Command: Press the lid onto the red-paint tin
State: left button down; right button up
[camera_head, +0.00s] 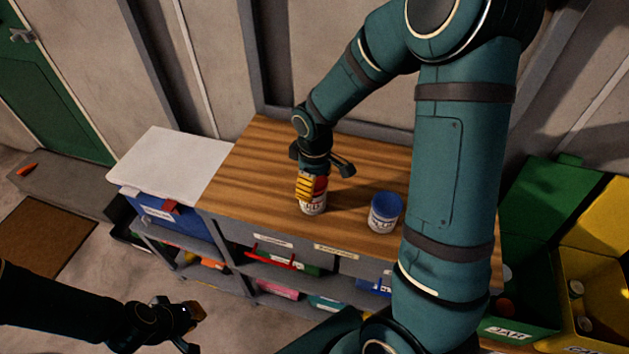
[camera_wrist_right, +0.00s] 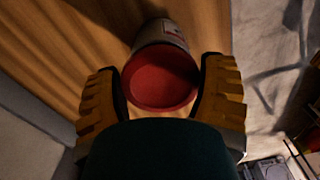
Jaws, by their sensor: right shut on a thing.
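The red-paint tin (camera_head: 313,207) stands on the wooden workbench, a pale labelled can; its side also shows in the right wrist view (camera_wrist_right: 158,33). A round red lid (camera_wrist_right: 160,78) with a raised rim is at its top. My right gripper (camera_head: 315,186) points down over the tin. Its yellow fingers are on either side of the red lid, shut on it. I cannot tell whether the lid is fully seated. My left gripper (camera_head: 194,322) is low at the left, away from the bench; its opening is unclear.
A second tin with a blue top (camera_head: 385,211) stands to the right on the workbench (camera_head: 262,160). A blue box with a white top (camera_head: 172,165) adjoins the bench's left end. Green (camera_head: 523,290) and yellow (camera_head: 595,275) bins are at the right. The bench's left part is clear.

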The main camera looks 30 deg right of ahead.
jog(key=shift+f+b, duration=0.4)
jog(key=shift+f, duration=0.1)
dwell(1.0)
jog(key=o, duration=0.7)
jog(key=shift+o, duration=0.2)
jog(key=shift+r, duration=0.1)
jog(key=shift+r+p, duration=2.7)
jog(key=shift+r, duration=0.75)
grip_shut()
